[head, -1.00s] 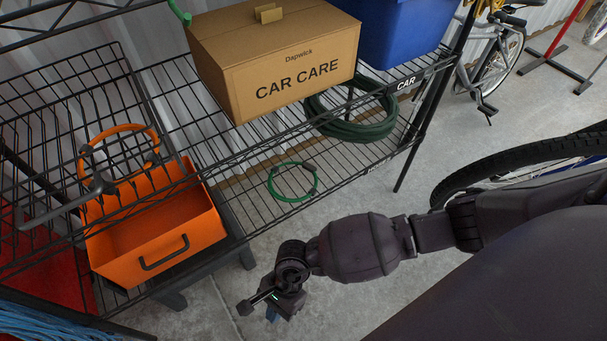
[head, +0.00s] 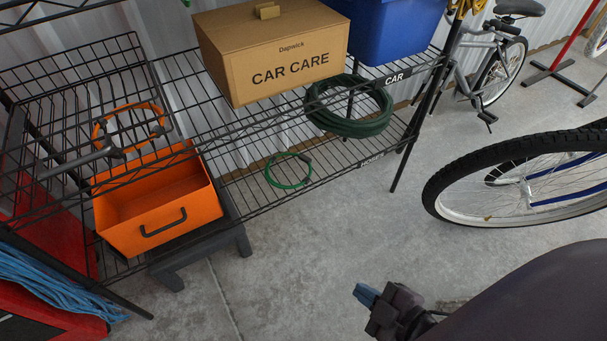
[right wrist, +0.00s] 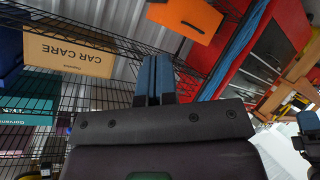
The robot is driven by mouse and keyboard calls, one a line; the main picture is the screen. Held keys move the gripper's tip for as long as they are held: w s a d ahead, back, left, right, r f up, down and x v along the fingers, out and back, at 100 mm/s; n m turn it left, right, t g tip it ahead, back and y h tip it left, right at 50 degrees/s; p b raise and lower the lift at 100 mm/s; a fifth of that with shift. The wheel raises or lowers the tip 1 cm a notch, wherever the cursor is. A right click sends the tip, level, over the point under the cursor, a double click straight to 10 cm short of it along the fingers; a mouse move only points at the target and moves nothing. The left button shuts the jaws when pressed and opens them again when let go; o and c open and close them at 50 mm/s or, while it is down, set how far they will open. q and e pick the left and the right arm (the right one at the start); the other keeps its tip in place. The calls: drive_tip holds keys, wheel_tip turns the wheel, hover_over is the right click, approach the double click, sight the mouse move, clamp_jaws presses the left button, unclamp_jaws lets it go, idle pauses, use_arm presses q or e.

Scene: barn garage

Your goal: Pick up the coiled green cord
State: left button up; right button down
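A thin bright green cord (head: 289,170), coiled in a ring with dark ends, lies on the lower wire shelf (head: 245,195), right of the orange bin. A thicker dark green coil (head: 350,122) lies further right on that rack. My right gripper (head: 367,293) is over the floor, in front of and apart from the shelf. In the right wrist view its blue-padded fingers (right wrist: 153,80) are together with nothing visible between them. What looks like my left gripper (right wrist: 309,124) shows at that view's right edge, partly cut off; its opening cannot be told. The cord is not discernible there.
An orange bin (head: 160,215) and an orange coiled cord (head: 128,127) are at the left. A CAR CARE box (head: 285,65) and blue bin (head: 392,35) stand on the upper shelf. A bicycle wheel (head: 440,185) is at right.

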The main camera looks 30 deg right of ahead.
drive_tip(key=s+d+m+g+h, duration=0.2)
drive_tip(key=s+d+m, duration=0.3)
drive_tip(key=s+m, duration=0.1)
drive_tip(key=shift+s+d+m+g+h, duration=0.15)
drive_tip(key=shift+s+m+g+h, duration=0.15)
drive_tip(key=shift+s+m, duration=0.15)
drive_tip(key=shift+w+f, duration=0.1)
